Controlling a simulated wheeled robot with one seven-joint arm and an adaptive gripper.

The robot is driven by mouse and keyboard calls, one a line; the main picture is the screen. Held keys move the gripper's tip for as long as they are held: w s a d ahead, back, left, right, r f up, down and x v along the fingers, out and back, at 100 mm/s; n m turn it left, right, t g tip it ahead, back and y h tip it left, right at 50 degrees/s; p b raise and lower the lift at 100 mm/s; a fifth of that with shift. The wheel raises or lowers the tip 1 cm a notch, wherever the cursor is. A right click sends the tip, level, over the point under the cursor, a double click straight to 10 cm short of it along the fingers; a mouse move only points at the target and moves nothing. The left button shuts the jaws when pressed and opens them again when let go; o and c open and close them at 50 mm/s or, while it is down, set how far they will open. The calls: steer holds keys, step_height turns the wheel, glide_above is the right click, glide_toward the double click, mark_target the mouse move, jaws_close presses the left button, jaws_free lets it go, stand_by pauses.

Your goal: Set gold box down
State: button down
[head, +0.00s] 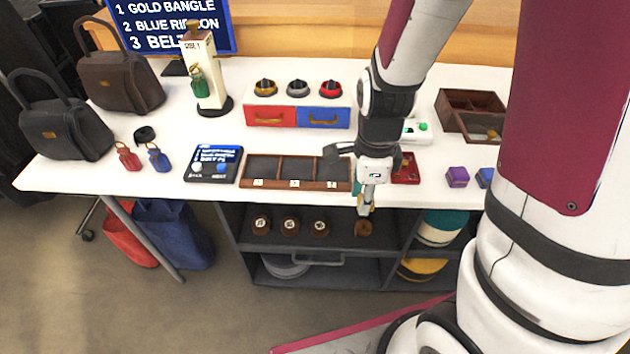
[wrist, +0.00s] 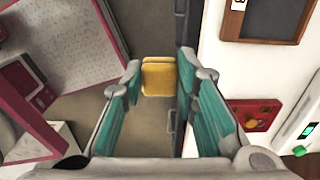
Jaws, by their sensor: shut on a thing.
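The gold box (wrist: 158,77) is a small yellow block between my fingertips in the wrist view. My gripper (wrist: 160,82) is shut on it, with teal finger pads on either side. In the head view my gripper (head: 366,198) points down at the front edge of the white table (head: 445,188), near the right end of the three-part tray. In the wrist view the box appears over the dark gap and floor in front of the tabletop.
The brown three-part tray (head: 268,186) looks empty. Right of it are a small red tray (head: 408,180), a purple box (head: 457,177) and a blue box (head: 485,177). Behind stand red (head: 270,116) and blue (head: 322,118) drawers. Below, a dark shelf (head: 330,243) holds several labelled brown items.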

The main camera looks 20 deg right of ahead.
steer(key=b, duration=0.2)
glide_above(330, 172)
steer(key=shift+f, duration=2.5)
steer(key=shift+f, duration=0.15)
steer(key=c, duration=1.2)
jaws_free()
steer(key=shift+c, duration=0.2)
